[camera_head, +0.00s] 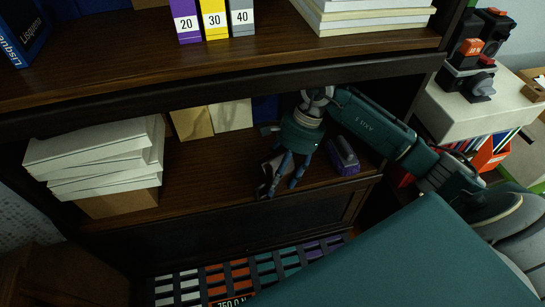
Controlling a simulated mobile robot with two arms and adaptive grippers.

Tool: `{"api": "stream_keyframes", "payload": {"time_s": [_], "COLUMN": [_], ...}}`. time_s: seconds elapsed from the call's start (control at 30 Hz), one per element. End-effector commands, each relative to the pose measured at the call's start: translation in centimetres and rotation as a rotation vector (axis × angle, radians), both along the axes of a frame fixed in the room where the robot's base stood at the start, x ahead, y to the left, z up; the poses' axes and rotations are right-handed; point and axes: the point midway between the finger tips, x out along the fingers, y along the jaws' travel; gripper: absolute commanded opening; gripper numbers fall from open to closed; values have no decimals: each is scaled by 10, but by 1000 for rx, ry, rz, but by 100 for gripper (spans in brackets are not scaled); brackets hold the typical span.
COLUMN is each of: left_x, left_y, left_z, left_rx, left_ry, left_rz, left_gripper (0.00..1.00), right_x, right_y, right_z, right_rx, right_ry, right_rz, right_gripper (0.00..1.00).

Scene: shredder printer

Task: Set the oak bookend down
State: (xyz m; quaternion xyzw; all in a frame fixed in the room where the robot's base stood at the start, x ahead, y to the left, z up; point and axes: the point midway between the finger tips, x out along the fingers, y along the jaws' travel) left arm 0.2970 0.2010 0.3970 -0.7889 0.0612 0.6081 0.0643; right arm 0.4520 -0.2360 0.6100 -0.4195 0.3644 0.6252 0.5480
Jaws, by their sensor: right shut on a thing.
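My right gripper (279,186) reaches down into the lower shelf (215,178) of the dark wooden bookcase, with its fingers pointing toward the shelf's front part. It is shut on a small, partly hidden piece, brownish and pale, which I take to be the oak bookend (270,168). The fingers cover much of the bookend, and I cannot tell whether its base touches the shelf board. My left gripper is not in view.
A stack of white paper (95,160) stands at the shelf's left. Tan and white folders (212,119) stand at the back. A purple device (343,156) sits just right of my gripper. Bare shelf lies left of the gripper. Numbered binders (214,20) stand above.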

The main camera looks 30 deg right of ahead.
Motion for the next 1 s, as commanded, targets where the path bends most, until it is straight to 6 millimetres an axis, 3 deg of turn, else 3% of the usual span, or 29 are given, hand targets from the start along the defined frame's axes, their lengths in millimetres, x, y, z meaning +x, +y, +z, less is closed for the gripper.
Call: {"api": "stream_keyframes", "payload": {"time_s": [0.1, 0.33, 0.57, 1.0], "left_x": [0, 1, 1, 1], "left_y": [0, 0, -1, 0], "left_z": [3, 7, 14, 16], "left_rx": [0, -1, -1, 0], "left_ry": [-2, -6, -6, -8], "left_rz": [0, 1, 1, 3], "left_gripper": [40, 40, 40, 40], "right_x": [22, 41, 72, 70], "right_y": [-4, -9, -17, -18], "right_z": [1, 1, 1, -2], "right_rx": [4, 3, 4, 1], "right_ry": [-2, -2, -1, -1], "right_rz": [0, 1, 1, 3], "right_gripper": [8, 8, 8, 8]}}
